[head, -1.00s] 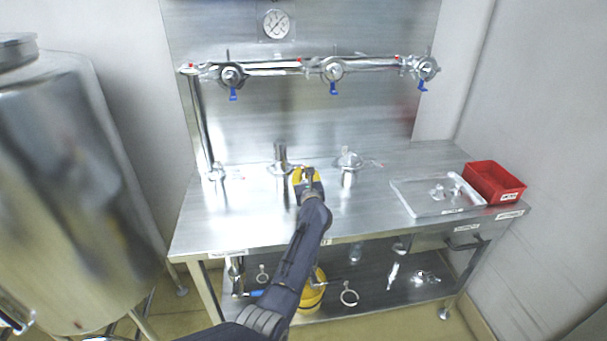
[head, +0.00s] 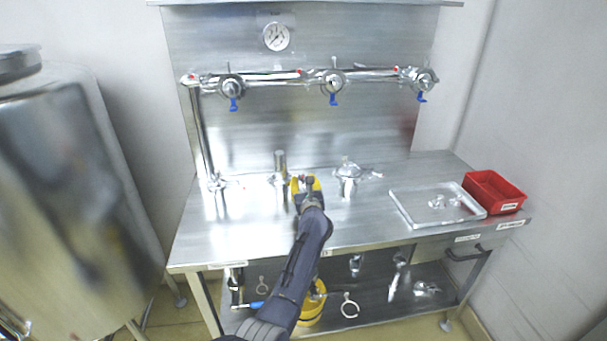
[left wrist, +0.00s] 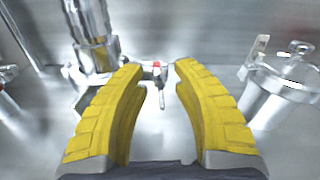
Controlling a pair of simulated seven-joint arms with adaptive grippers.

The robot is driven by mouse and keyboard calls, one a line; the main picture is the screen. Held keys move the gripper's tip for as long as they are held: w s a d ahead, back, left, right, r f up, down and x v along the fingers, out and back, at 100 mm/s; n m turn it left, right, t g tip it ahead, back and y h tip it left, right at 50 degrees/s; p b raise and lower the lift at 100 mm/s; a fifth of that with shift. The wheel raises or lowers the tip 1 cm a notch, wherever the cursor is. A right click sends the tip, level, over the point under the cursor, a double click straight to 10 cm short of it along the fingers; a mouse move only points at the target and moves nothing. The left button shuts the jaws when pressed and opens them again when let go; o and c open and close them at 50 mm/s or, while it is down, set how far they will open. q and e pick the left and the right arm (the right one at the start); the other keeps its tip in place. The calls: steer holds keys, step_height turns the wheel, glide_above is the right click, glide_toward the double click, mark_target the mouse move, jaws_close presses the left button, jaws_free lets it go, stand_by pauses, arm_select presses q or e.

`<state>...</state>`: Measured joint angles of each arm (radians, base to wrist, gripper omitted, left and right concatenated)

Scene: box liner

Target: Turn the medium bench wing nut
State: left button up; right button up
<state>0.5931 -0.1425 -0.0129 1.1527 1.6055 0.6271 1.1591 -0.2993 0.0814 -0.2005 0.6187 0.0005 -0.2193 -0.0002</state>
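The middle bench fitting (head: 280,165) is an upright steel pipe stub with a clamp around its base. In the left wrist view this stub (left wrist: 90,25) stands at the upper left. My right gripper is out of view.
Other bench fittings stand at left (head: 217,184) and right (head: 347,174). A clear tray (head: 410,212) and red bin (head: 494,190) are at the right. A pipe with blue-handled valves (head: 332,88) crosses the back panel. A large steel tank (head: 70,190) stands left.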

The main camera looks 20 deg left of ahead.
arm_select(q)
step_height(320, 180, up, 10)
steer(key=shift+f, duration=0.2)
stand_by(0.4)
